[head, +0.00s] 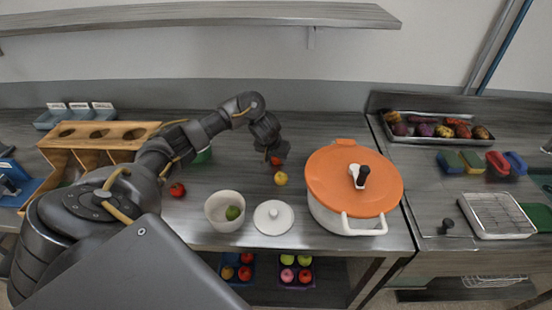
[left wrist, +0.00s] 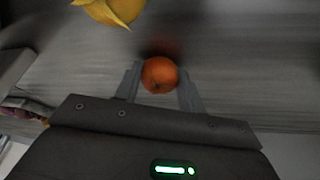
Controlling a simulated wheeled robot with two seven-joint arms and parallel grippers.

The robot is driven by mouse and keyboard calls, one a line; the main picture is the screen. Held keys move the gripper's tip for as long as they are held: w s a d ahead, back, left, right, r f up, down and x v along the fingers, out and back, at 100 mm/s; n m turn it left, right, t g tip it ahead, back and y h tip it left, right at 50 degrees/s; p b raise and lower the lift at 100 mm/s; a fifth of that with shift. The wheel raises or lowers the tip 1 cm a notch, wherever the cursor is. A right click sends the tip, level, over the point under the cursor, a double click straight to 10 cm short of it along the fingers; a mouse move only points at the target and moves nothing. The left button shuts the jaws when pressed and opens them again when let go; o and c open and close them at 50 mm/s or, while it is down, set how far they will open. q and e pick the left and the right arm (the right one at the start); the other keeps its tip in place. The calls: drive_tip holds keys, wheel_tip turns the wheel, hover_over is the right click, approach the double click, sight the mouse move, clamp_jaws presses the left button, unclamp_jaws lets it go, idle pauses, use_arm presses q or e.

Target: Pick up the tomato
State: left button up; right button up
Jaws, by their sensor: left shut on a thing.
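My left gripper (head: 274,156) is over the counter, left of the large pot. It is shut on a small round orange-red tomato (head: 276,161). In the left wrist view the tomato (left wrist: 160,75) sits between the two grey fingers of my left gripper (left wrist: 160,88), with a dark, reddish shadow on the counter beside it. I cannot tell for sure how far it is above the counter. Another round red item (head: 177,190) lies on the counter further left. My right gripper is not in view.
A yellow fruit (head: 281,179) lies just in front of the gripper, also at the top of the left wrist view (left wrist: 118,8). A white bowl (head: 218,221) holding a green item, a white lid (head: 274,218) and the orange-lidded pot (head: 322,206) stand nearby.

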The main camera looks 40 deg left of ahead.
use_arm(q)
drive_tip(key=shift+r, duration=0.35)
wheel_tip(320, 180, up, 3)
drive_tip(key=shift+w+p, duration=0.1)
drive_tip(key=shift+p, duration=0.4)
drive_tip(key=s+r+p, duration=0.5)
drive_tip(key=s+r, duration=0.1)
drive_tip(key=s, duration=0.3)
drive_tip(key=s+r+p, duration=0.5)
drive_tip(key=s+r, duration=0.1)
drive_tip(key=s, duration=0.3)
drive_tip(key=s+f, duration=0.1)
drive_tip(key=s, duration=0.3)
drive_tip(key=s+d+f+b, duration=0.1)
drive_tip(key=s+f, duration=0.1)
drive_tip(key=s, duration=0.2)
drive_tip(key=s+d+f, duration=0.1)
drive_tip(key=s+f, duration=0.1)
drive_tip(key=s, duration=0.2)
drive_tip(key=shift+r, duration=0.1)
